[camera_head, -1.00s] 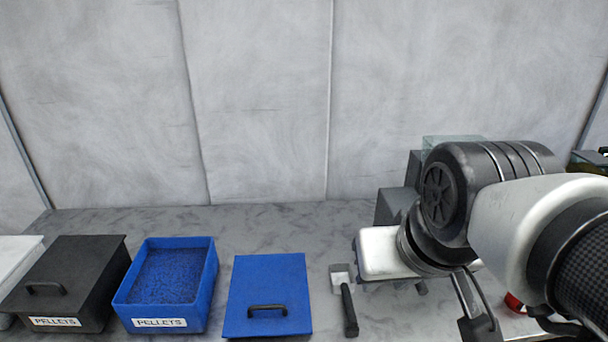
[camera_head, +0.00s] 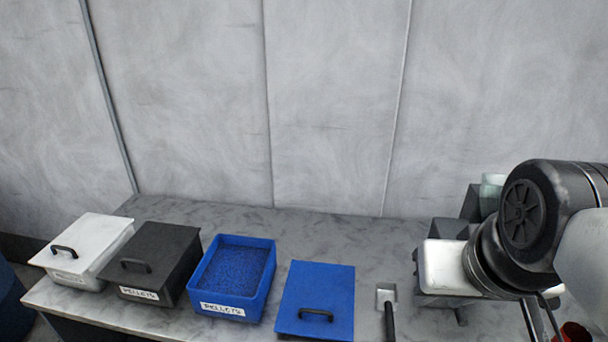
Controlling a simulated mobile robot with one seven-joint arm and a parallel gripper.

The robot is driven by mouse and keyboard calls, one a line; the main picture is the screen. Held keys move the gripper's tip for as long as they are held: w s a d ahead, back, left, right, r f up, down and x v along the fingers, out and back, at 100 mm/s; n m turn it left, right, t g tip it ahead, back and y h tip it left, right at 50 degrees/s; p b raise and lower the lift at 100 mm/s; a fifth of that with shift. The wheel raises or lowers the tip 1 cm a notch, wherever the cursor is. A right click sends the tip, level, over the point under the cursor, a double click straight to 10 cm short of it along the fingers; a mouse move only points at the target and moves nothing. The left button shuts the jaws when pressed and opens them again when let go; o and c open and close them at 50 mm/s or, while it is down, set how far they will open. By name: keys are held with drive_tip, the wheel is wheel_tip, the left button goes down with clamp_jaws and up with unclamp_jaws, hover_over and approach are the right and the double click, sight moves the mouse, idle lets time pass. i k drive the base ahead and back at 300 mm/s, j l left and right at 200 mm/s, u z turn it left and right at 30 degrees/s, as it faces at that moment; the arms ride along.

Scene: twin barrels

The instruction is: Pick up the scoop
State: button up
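The scoop (camera_head: 388,312) lies on the grey table, just right of the blue lid. It has a small grey-metal head and a dark handle that points toward the front and runs out of the frame's bottom edge. My arm is at the right, and its white and black end section stands to the right of the scoop, apart from it. My gripper's fingertips are not clearly visible; only thin metal parts show near the bottom right edge. An open blue bin (camera_head: 236,270) of blue pellets stands left of the blue lid (camera_head: 317,290), which lies flat with its handle up.
A black lidded bin (camera_head: 160,262) and a white lidded bin (camera_head: 88,250) stand further left on the table (camera_head: 330,228). Grey block-like equipment (camera_head: 449,228) stands behind my arm. A red object (camera_head: 574,333) shows at the bottom right. The table behind the blue lid is clear.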

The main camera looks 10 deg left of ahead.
sight(388, 314)
drive_tip(key=k+u, duration=0.25)
drive_tip(key=k, duration=0.25)
drive_tip(key=k+u, duration=0.2)
drive_tip(key=k, duration=0.3)
drive_tip(key=k+j+u, duration=0.25)
drive_tip(key=k, duration=0.2)
drive_tip(key=k+j+u, duration=0.25)
drive_tip(key=k, duration=0.25)
